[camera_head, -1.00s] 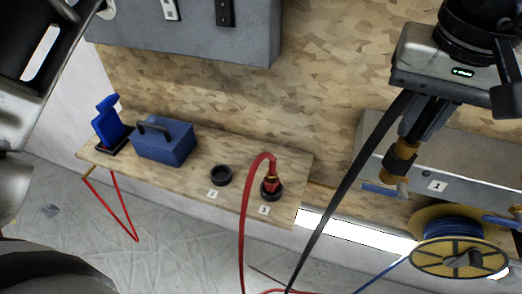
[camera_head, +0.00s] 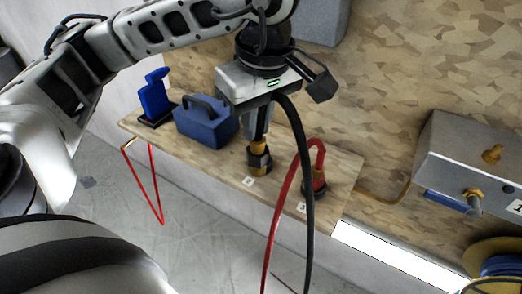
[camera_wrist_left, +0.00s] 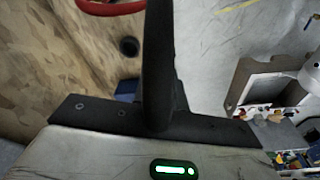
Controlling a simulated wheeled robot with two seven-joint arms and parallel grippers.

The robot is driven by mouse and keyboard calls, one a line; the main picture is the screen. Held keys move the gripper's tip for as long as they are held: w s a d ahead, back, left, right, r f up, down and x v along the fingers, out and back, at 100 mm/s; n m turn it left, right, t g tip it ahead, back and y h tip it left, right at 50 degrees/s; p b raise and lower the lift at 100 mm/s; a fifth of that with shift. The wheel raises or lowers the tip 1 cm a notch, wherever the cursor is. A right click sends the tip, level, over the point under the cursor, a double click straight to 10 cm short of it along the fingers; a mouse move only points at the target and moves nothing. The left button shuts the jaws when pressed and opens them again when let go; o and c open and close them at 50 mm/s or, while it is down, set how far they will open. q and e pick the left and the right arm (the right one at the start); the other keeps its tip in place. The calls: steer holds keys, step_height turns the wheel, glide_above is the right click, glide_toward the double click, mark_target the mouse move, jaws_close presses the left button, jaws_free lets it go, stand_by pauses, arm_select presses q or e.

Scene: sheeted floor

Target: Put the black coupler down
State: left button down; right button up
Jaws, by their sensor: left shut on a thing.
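The black coupler (camera_head: 259,157), with a brass-coloured band and a black hose (camera_head: 306,200), hangs upright beneath my left gripper (camera_head: 260,118). The gripper is shut on it. In the head view, its lower end overlaps the black ring holder by the left number label (camera_head: 248,182) on the wooden shelf. I cannot tell whether it is inside the ring or just above it. In the wrist view, a dark ring (camera_wrist_left: 129,46) shows on the shelf, while the black hose (camera_wrist_left: 160,60) crosses the middle and the coupler is hidden. My right gripper is not in view.
A red hose with its coupler (camera_head: 319,182) stands in the neighbouring holder to the right. A blue box (camera_head: 206,127) and a blue stand (camera_head: 154,98) occupy the shelf's left. A grey metal box (camera_head: 468,150) and blue hose reel (camera_head: 500,266) are at right.

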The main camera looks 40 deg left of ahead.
arm_select(q)
steer(key=w+a+f+p, duration=0.2)
steer(key=w+a+f, duration=0.4)
steer(key=w+f, duration=0.4)
steer(key=shift+a+f, duration=0.35)
steer(key=shift+f, duration=1)
steer(key=c, duration=1.4)
jaws_free()
steer(key=shift+w+r, duration=0.1)
steer(key=shift+c, duration=0.2)
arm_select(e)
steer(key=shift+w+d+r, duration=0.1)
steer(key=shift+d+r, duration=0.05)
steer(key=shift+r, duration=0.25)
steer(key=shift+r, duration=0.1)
